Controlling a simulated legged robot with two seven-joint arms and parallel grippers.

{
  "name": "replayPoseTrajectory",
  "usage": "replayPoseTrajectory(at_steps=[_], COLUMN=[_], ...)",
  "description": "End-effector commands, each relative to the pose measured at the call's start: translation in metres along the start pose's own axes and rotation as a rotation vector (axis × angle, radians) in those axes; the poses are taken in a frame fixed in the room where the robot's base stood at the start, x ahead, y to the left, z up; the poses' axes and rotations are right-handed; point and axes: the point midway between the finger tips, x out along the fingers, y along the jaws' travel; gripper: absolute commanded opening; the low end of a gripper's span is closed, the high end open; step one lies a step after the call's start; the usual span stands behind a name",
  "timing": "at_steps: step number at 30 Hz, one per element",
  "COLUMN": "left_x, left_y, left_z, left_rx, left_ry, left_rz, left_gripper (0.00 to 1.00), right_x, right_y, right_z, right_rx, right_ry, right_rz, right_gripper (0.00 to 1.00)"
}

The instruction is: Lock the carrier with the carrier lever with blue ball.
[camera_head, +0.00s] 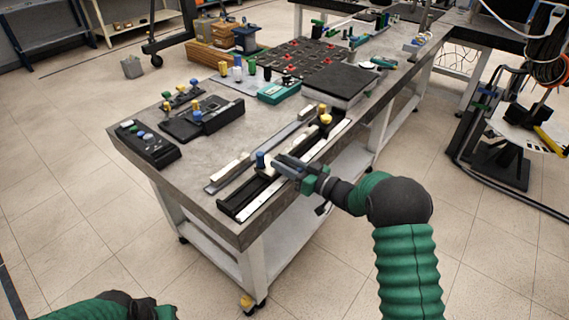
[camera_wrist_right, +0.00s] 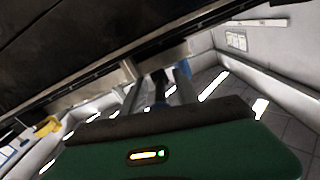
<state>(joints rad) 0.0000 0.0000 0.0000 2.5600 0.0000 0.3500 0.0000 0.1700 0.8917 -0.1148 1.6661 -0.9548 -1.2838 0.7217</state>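The carrier lever with the blue ball (camera_head: 261,158) stands on the near part of the long rail (camera_head: 268,205) at the table's front edge. A blue patch (camera_wrist_right: 183,68), likely the ball, shows just past one fingertip in the right wrist view. My right gripper (camera_head: 279,161) is beside the lever, on its right, with its fingers pointing at it. In the right wrist view the fingers (camera_wrist_right: 156,85) stand apart, with a dark bluish shape between them. I cannot tell whether they touch the lever.
A yellow knob (camera_head: 325,118) stands at the far end of the rail. A black switch box (camera_head: 148,145) and a black device with a blue knob (camera_head: 200,120) stand to the left. A dark flat box (camera_head: 340,82) lies behind the rail. The floor in front is clear.

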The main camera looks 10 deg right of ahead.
Motion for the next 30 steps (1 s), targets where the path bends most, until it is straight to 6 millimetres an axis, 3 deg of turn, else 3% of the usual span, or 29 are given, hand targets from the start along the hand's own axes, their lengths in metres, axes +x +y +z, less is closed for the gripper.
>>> replayPoseTrajectory(at_steps=[1,8,30], left_x=[0.0,0.0,0.0], left_y=[0.0,0.0,0.0], left_z=[0.0,0.0,0.0], left_rx=[0.0,0.0,0.0], left_ry=[0.0,0.0,0.0], left_rz=[0.0,0.0,0.0], left_gripper=[0.38,0.38,0.38], right_x=[-0.0002,-0.0004,-0.0007], right_y=[0.0001,0.0003,0.0004], right_z=[0.0001,0.0002,0.0007], right_rx=[0.0,0.0,0.002], right_ry=[0.0,0.0,-0.001], right_rz=[0.0,0.0,0.001], right_gripper=[0.28,0.0,0.0])
